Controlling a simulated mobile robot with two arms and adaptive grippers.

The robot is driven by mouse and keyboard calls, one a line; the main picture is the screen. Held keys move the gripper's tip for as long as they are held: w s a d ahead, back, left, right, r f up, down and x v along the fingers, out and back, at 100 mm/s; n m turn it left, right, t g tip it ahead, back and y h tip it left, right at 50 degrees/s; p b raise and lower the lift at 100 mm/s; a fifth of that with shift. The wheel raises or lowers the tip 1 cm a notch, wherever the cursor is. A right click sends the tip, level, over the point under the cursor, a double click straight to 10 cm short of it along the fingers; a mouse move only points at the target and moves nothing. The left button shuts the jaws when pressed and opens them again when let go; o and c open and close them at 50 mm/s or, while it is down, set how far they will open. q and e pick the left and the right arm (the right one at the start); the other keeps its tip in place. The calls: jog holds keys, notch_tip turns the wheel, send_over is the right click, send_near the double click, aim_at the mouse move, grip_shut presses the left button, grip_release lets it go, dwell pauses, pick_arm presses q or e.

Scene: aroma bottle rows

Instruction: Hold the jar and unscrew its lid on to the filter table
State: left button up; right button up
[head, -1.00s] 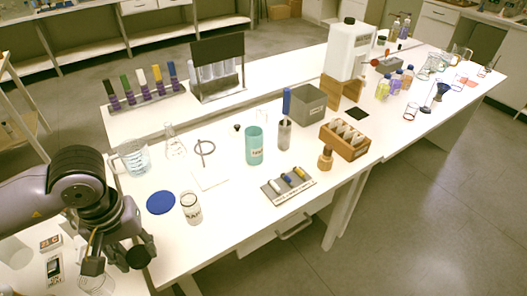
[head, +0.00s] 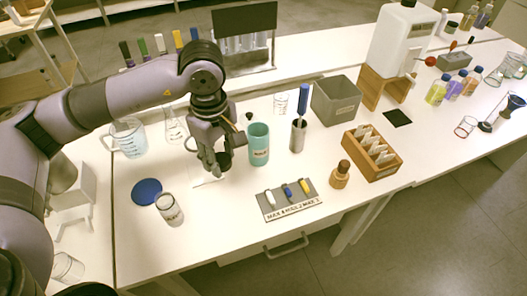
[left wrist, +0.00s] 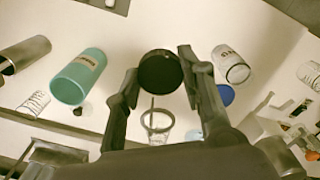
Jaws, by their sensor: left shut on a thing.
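My left gripper (head: 216,163) is shut on a dark round piece that looks like a black lid (head: 226,158). In the left wrist view the lid (left wrist: 160,72) sits between the two fingers. The gripper is over the table behind the front row, just left of the teal cup (head: 258,144). I cannot tell whether the lid touches the table. My right gripper is not in view.
A blue disc (head: 146,191) lies beside the jar. A beaker (head: 129,139) and flask (head: 172,125) stand behind. A metal holder with a blue-handled tool (head: 299,130), a grey bin (head: 337,100) and a grey tray (head: 289,203) are to the right.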

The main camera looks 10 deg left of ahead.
pick_arm(q)
jog(key=w+n, duration=0.3)
jog(key=n, duration=0.4)
jog(key=r+n+b, duration=0.1)
jog(key=n+b, duration=0.1)
jog(key=n, duration=2.4)
send_over(241, 176)
notch_tip(241, 176, down, 18)
jog(key=shift+f+p, duration=0.25)
jog(key=shift+p, duration=0.6)
jog(key=shift+w+f, duration=0.1)
jog(key=shift+f, duration=0.35)
